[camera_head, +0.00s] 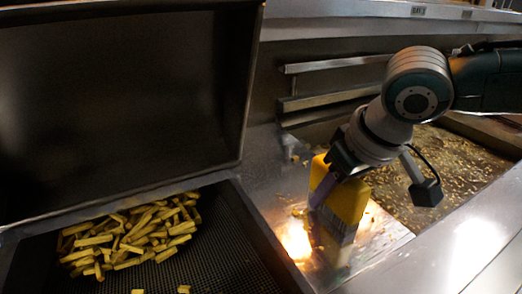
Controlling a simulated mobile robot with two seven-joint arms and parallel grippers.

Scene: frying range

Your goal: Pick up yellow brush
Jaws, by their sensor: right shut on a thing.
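The yellow brush (347,203) is in the middle right of the head view, with its yellow body on top and a pale grey lower part below. It stands roughly upright over the metal surface (384,236) between the fry basket and the oil vat. My right gripper (331,190) comes down from the upper right and is shut on the yellow brush. The gripper covers part of the brush's upper left side. I cannot tell whether the brush's lower end touches the metal. My left gripper is not in view.
A dark mesh basket (225,235) with many fries (130,235) is at lower left, below a large dark panel (110,90). A vat with floating bits (450,165) lies at right behind a metal front ledge (455,250). Metal rails (335,65) run behind the brush.

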